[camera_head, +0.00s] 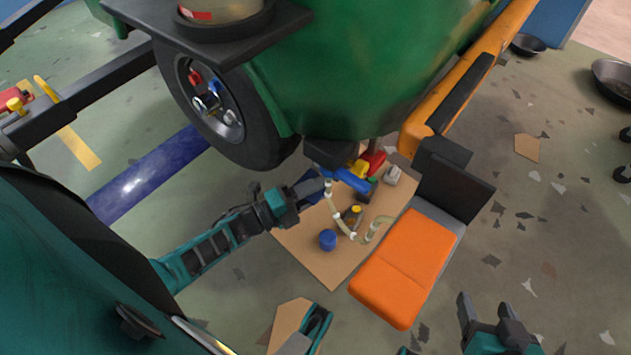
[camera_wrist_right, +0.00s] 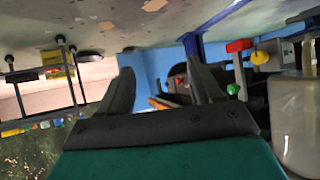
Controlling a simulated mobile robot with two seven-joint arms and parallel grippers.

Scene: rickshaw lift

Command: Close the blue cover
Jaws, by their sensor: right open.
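A dark blue flap-like piece (camera_head: 308,188), perhaps the blue cover, sits low beside the green tank, near the end of my left arm. My left gripper (camera_head: 314,187) reaches in from the left and is at or very near this piece; its fingers are too small and dark to read, and contact is unclear. A brighter blue bar (camera_head: 352,181) lies just right of it. My right gripper (camera_head: 490,306) is at the bottom right, away from these pieces. In the wrist view the right gripper (camera_wrist_right: 165,85) has its fingers spread with nothing held between them.
The green tank (camera_head: 360,60) and black wheel (camera_head: 222,110) overhang the left arm. A cardboard sheet (camera_head: 310,255) holds a blue cap (camera_head: 327,240) and hoses. An orange cushion (camera_head: 405,265) stands between my grippers. Floor at right is mostly open.

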